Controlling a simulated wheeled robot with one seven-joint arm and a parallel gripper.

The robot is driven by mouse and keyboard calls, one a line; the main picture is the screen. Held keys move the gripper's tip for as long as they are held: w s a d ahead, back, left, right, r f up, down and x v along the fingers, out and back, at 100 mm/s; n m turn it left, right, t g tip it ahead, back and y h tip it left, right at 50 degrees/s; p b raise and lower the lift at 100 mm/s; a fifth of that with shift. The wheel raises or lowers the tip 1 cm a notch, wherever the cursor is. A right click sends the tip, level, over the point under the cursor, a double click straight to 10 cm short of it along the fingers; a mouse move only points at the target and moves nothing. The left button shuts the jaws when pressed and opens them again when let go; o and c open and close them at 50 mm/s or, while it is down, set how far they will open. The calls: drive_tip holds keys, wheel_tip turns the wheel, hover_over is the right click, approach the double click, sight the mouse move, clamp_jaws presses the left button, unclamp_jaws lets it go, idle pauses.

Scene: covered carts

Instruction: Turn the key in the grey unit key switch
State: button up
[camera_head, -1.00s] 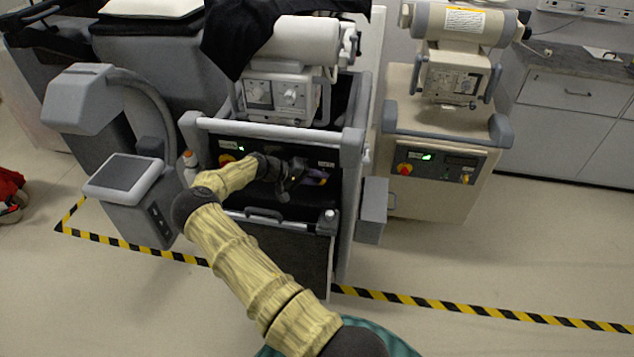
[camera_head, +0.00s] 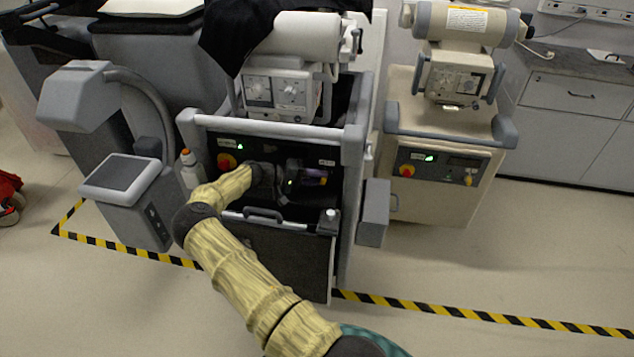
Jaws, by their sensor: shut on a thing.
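The grey unit (camera_head: 354,150) stands in the middle, its dark front panel (camera_head: 262,150) facing me. My gripper (camera_head: 308,179) is at the right part of this panel and is shut on the key (camera_head: 322,181). Only a small yellowish and purple bit of the key shows at the fingertips. The switch behind it is mostly hidden by my gripper, so I cannot tell the key's angle. A red knob on yellow (camera_head: 227,162) and a green display (camera_head: 227,143) are at the panel's left.
A beige unit (camera_head: 430,195) on the right has a similar panel with its own yellow key switch (camera_head: 468,180). A white bottle with an orange cap (camera_head: 190,170) is at the grey unit's left side. A grey stand (camera_head: 130,195) is further left. Striped tape (camera_head: 440,309) marks the floor.

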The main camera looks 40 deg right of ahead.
drive_tip(key=shift+f+b, duration=0.2)
drive_tip(key=shift+b, duration=0.1)
drive_tip(key=shift+f+n+g+h+b, duration=0.15)
drive_tip(key=shift+n+g+h+b, duration=0.15)
drive_tip(key=shift+h+b, duration=0.25)
drive_tip(key=shift+b, duration=0.35)
drive_tip(key=shift+f+g+h+b, duration=0.1)
drive_tip(key=shift+g+h+b, duration=0.3)
drive_tip(key=shift+b, duration=0.35)
drive_tip(key=shift+n, duration=0.3)
drive_tip(key=o, duration=1.1)
drive_tip(key=shift+r, duration=0.2)
